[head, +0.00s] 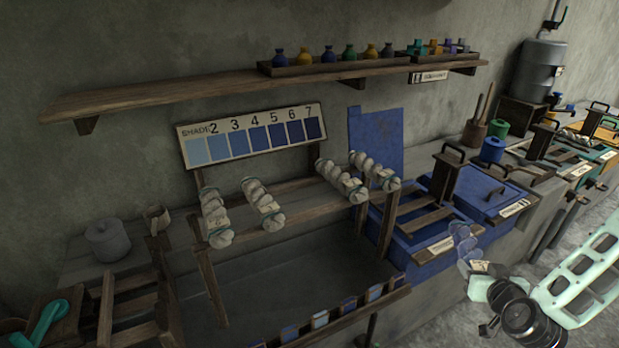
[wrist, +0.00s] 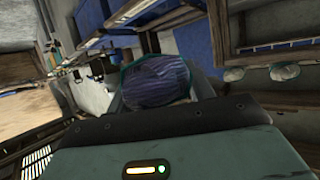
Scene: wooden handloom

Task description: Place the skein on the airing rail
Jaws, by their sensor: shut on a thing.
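My gripper (head: 474,264) is at the right of the head view, shut on a blue skein (head: 462,241). The skein stands up from the jaws, and in the wrist view it shows as a dark blue-violet bundle (wrist: 157,80) between the fingers. What looks like the airing rail (head: 303,212) is a wooden frame in the middle of the head view, left of my gripper and well apart from it. Several pale twisted skeins (head: 263,204) sit on it in two groups, with a bare stretch between them.
A shade card (head: 250,139) stands behind the rail, below a long wall shelf (head: 200,91) with small bottles. A wooden rack (head: 130,308) stands at the lower left.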

